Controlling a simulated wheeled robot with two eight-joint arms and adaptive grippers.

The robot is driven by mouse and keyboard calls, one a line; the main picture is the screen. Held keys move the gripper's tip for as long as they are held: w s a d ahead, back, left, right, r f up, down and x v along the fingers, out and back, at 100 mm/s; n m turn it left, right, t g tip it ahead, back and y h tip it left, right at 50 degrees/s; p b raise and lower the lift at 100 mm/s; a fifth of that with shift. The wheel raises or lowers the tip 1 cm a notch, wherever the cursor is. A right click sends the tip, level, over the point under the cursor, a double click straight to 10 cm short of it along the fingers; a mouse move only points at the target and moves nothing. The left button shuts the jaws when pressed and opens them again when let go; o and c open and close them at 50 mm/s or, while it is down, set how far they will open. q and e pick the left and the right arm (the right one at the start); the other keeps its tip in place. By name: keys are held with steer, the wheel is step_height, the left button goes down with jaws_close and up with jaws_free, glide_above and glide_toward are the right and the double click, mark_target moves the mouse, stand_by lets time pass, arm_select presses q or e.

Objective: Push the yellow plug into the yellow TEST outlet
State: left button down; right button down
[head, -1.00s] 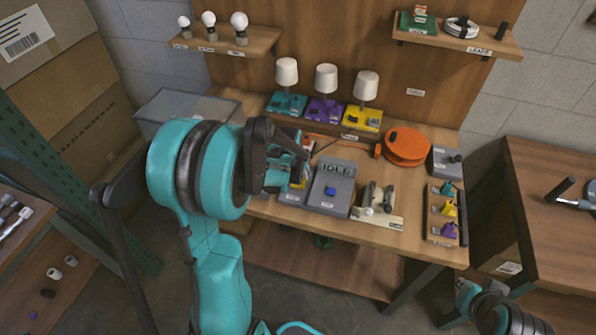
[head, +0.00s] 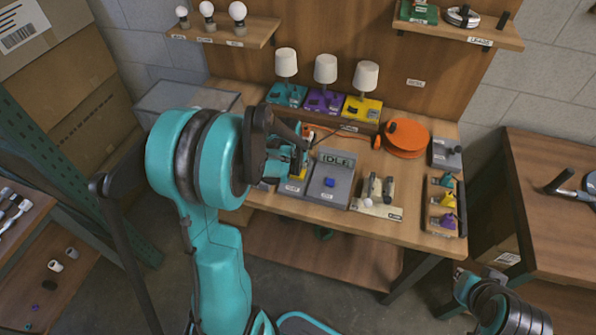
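My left gripper (head: 300,152) is over the left part of the workbench, at the grey tester box with the IDLE display (head: 329,180). My arm hides most of its fingers, so its opening and any held plug cannot be made out. A small yellow patch (head: 297,178) shows just below the gripper on the left grey unit; I cannot tell whether it is the outlet or the plug. A yellow piece (head: 447,200) sits between a teal and a purple one in the rack at the bench's right end. My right arm shows at the lower right, its gripper not visible.
Teal, purple and yellow lamp bases (head: 363,109) stand at the back. An orange cord reel (head: 406,138) lies right of them. A fixture with upright posts (head: 376,189) stands right of the tester. A grey bin (head: 190,100) is behind my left arm.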

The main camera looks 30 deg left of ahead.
arm_select(q)
steer(key=shift+f+b, duration=1.05)
steer(key=shift+b, duration=0.05)
stand_by(3.6)
steer(key=c, duration=1.1)
jaws_free()
steer(key=shift+c, duration=0.2)
steer(key=v, duration=1.2)
steer(key=s+d+r+m+t+h, duration=0.1)
steer(key=s+d+m+t, duration=0.1)
steer(key=s+d, duration=1.2)
steer(key=shift+r+m+t, duration=0.2)
steer(key=shift+m+t, duration=0.1)
steer(key=shift+t, duration=0.2)
